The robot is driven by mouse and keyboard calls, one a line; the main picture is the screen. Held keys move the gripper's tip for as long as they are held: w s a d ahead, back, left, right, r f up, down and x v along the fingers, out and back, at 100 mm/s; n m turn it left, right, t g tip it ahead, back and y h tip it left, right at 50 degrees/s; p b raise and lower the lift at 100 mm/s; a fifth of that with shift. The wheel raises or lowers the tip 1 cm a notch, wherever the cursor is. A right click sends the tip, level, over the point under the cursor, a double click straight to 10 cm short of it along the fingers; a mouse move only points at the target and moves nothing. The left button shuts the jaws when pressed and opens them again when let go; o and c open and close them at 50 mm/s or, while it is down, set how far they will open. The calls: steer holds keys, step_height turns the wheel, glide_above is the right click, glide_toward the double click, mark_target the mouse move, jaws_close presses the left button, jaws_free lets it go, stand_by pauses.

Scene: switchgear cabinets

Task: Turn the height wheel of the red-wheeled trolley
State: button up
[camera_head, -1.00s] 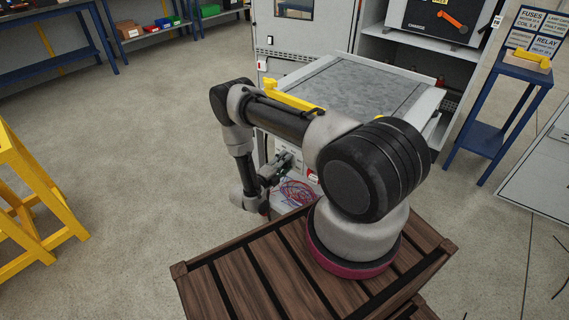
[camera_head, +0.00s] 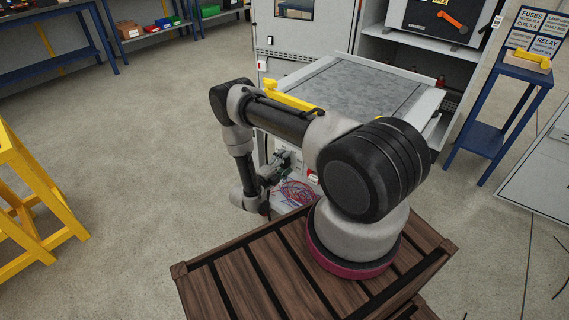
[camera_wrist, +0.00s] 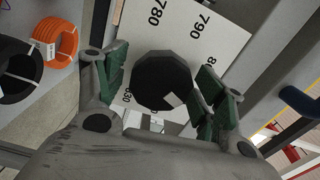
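The trolley (camera_head: 345,88) has a grey flat top with pale rails and stands in front of the cabinets. Its lower front is largely hidden by my arm. In the wrist view a round black knob or hub (camera_wrist: 162,80) sits before a white scale plate (camera_wrist: 205,35) with printed numbers such as 780 and 790. My gripper (camera_wrist: 163,88) is open, with one green-padded finger on each side of the black round part. Whether the pads touch it I cannot tell. In the head view my gripper (camera_head: 277,168) is low at the trolley's front. No red wheel rim shows clearly.
Orange cable coils (camera_wrist: 57,42) and a black coil (camera_wrist: 14,70) lie left in the wrist view. A blue stand (camera_head: 500,105) with signs is on the right. A yellow frame (camera_head: 30,190) stands at left. Open floor lies left of my arm.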

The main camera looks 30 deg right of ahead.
steer(key=v, duration=1.2)
stand_by(0.4)
